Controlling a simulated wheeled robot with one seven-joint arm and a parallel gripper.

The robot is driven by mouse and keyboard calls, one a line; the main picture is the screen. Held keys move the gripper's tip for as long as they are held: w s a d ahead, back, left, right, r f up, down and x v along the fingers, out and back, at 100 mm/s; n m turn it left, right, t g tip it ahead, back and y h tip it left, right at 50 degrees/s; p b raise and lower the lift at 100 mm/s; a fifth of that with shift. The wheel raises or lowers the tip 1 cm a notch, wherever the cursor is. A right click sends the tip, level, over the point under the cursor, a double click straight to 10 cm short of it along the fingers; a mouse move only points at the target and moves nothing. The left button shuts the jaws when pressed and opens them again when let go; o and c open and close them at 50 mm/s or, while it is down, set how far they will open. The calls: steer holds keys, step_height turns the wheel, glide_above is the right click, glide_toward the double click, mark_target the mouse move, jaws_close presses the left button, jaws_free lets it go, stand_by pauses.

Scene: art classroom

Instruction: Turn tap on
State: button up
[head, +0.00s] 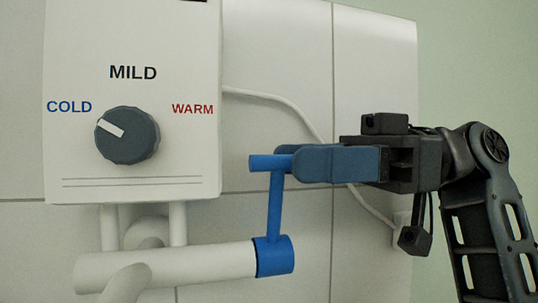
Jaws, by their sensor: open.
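The tap is a white horizontal pipe (170,268) with a blue valve handle (275,205) at its right end. The handle rises upright from a blue collar and ends in a short crossbar at the top, pointing left. My gripper (285,163) reaches in from the right, level with the crossbar. Its blue-grey fingers overlap the right part of the crossbar in the picture and hide it. The jaws are open; I cannot tell whether a finger touches the handle.
A white water heater (130,185) with a dark dial (127,135) hangs above the pipe, its white pointer toward COLD. A white cable (275,98) runs along the tiled wall behind my gripper to a socket. Free room lies below my gripper, right of the collar.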

mark_target(285, 162)
steer(key=shift+x, duration=1.75)
jaws_close()
